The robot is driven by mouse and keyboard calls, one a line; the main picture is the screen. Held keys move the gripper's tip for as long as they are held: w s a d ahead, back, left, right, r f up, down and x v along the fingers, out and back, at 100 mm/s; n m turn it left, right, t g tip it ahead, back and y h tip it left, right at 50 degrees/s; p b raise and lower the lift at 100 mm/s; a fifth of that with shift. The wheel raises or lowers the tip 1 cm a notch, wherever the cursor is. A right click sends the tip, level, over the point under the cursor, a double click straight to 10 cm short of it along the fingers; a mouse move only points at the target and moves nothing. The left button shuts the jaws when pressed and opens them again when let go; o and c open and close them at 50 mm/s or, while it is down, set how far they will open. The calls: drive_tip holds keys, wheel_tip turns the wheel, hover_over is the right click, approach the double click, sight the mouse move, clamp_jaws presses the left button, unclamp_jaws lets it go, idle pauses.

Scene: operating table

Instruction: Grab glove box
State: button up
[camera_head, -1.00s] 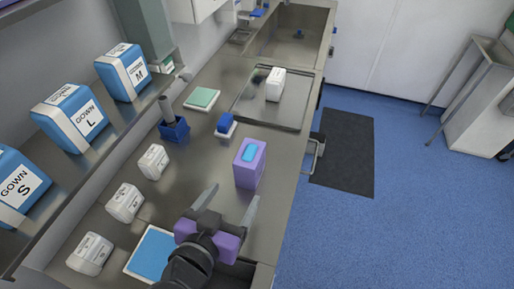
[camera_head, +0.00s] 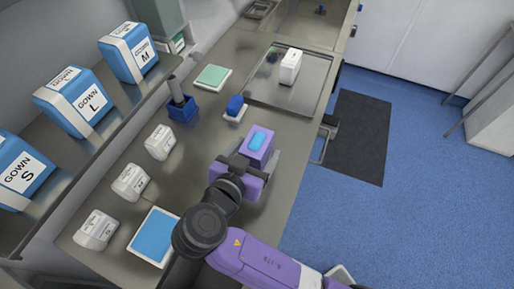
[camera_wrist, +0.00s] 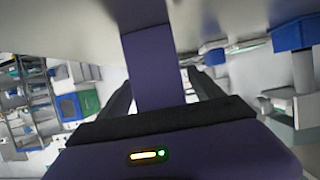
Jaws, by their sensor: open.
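The glove box (camera_head: 264,146) is a purple box with a light blue oval on top. It stands upright on the steel counter, right of centre in the head view. My gripper (camera_head: 256,160) is open at the near side of the box, its fingers reaching along the box's left and right sides. In the wrist view the box is the purple upright shape (camera_wrist: 152,70) between my two dark fingers. Whether a finger touches the box cannot be told.
A tray (camera_head: 318,104) with a white container (camera_head: 290,66) lies beyond the box. A blue sponge-like item (camera_head: 235,106), a green-topped pad (camera_head: 213,77) and several white containers (camera_head: 160,142) stand to the left. A blue-topped pad (camera_head: 155,236) lies near. The counter's right edge is close.

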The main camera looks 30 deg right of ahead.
drive_tip(key=shift+w+d+f, duration=0.2)
drive_tip(key=shift+d, duration=0.1)
drive_tip(key=c, duration=1.4)
drive_tip(key=shift+c, duration=0.8)
drive_tip(key=shift+r, duration=0.15)
